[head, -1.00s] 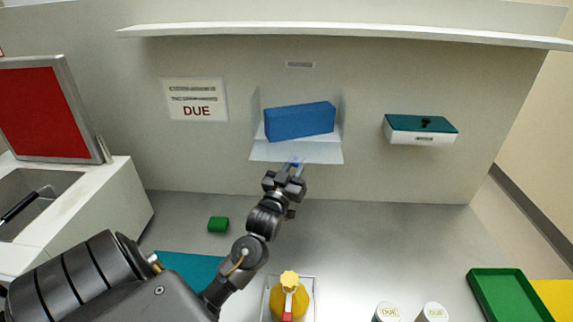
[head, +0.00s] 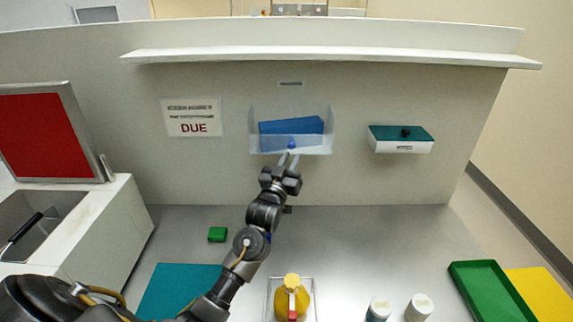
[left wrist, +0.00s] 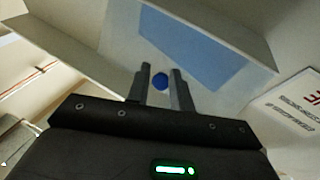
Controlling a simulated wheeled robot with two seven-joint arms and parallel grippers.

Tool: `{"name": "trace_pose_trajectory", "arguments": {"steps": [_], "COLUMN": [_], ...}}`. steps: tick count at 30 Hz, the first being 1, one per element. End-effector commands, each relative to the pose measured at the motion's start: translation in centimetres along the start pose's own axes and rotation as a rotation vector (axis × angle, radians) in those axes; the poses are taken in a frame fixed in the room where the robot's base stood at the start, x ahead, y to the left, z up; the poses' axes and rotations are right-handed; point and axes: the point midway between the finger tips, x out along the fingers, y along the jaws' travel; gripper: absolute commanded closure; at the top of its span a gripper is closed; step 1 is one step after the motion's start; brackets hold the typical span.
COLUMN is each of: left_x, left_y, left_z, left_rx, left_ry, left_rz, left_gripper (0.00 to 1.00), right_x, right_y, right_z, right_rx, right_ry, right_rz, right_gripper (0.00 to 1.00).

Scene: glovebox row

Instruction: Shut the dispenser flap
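The dispenser (head: 328,120) is a pale, see-through bin on the back wall with a blue box (head: 290,131) inside. Its clear flap (head: 318,145) is at the front and looks partly open, tilted outward; its exact angle is hard to tell. A small round blue knob (head: 291,145) is on the flap. My left gripper (head: 288,158) reaches it from below. In the left wrist view the two fingers (left wrist: 161,82) stand on either side of the knob (left wrist: 160,81) and look closed on it. My right gripper is not in view.
A shelf (head: 330,58) runs above the dispenser. A white box with a teal lid (head: 400,134) is on the wall to the right, a DUE sign (head: 193,118) to the left. A green block (head: 217,234), yellow-topped bottle (head: 291,297) and green tray (head: 490,290) are on the counter.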

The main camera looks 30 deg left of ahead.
Motion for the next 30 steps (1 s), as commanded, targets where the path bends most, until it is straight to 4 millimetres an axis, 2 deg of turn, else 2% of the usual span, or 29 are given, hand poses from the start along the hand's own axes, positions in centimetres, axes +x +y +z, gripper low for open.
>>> {"name": "trace_pose_trajectory", "arguments": {"steps": [1, 4, 14, 17, 24, 30], "left_x": [0.0, 0.0, -0.5, -1.8, -6.5, -9.6], "left_y": [0.1, 0.1, -0.1, -0.1, -0.1, -0.1], "left_z": [0.1, 0.2, 0.5, 0.7, 0.8, 0.7], "left_rx": [0.000, -0.001, 0.000, -0.001, -0.001, -0.002], "left_ry": [-0.002, -0.004, -0.008, -0.010, -0.009, -0.009], "left_rz": [0.001, 0.001, -0.001, -0.002, -0.001, 0.000], "left_gripper": [0.71, 0.59, 0.59, 0.59, 0.59, 0.59], "right_x": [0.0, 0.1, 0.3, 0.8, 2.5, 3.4], "right_y": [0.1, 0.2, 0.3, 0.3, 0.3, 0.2], "right_z": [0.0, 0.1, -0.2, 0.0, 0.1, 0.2], "right_rx": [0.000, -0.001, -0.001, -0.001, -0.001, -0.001], "right_ry": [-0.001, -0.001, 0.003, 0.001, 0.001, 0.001], "right_rz": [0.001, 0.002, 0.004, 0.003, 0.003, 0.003], "right_gripper": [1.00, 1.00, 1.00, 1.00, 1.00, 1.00]}}
